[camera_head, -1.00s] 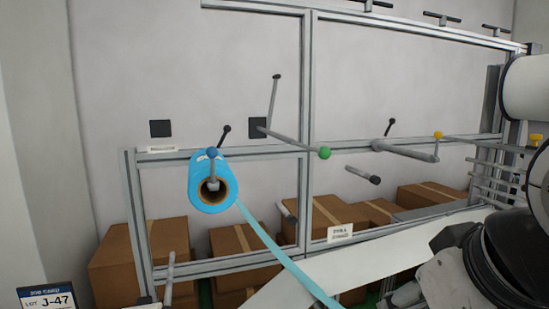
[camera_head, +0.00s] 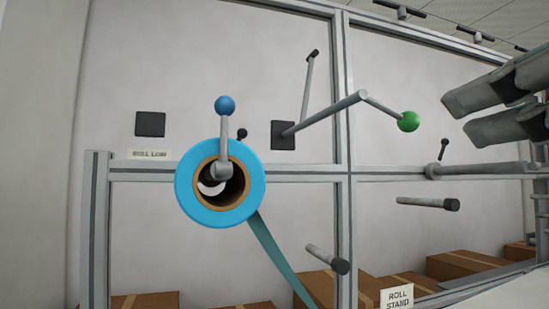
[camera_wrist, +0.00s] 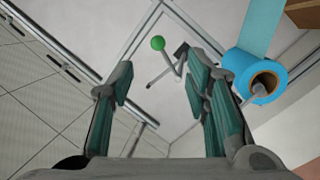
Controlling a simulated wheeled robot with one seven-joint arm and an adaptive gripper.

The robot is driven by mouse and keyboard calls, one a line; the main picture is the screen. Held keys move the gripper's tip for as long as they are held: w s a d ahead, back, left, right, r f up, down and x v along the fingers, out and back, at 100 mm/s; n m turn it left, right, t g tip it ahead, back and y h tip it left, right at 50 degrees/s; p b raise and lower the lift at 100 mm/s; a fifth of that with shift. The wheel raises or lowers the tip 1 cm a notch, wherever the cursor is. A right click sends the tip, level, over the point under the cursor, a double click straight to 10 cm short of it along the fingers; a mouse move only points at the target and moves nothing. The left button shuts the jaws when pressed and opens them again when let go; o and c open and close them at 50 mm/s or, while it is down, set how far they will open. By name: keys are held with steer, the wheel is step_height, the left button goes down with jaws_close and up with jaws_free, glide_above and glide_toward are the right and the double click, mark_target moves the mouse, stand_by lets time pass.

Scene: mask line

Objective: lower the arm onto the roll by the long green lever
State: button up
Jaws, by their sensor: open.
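The long green lever has a round green knob (camera_head: 408,121) on a thin rod, joined to a thick grey bar from a dark wall plate (camera_head: 283,140). A thin arm (camera_head: 308,85) with a dark tip rises from beside this plate, clear of the roll. The blue roll (camera_head: 252,190) hangs on a grey spindle lower left of the plate. My gripper (camera_head: 500,100) is open and empty, right of the green knob. In the wrist view, the knob (camera_wrist: 158,43) shows beyond and between my open fingers (camera_wrist: 158,85), apart from them; the roll (camera_wrist: 236,62) is right.
A blue-knobbed lever (camera_head: 224,105) stands in front of the roll. Grey bars (camera_head: 428,203) stick out to the right and below. Metal frame posts (camera_head: 349,230) cross the wall. Cardboard boxes (camera_head: 470,266) sit low behind. A blue strip (camera_head: 275,255) runs down from the roll.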

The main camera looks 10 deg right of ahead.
mark_target(415, 121)
steer(key=w, duration=1.3)
steer(key=shift+w+d+r, duration=0.1)
steer(key=shift+w+d, duration=0.2)
steer(key=shift+w, duration=0.05)
jaws_close()
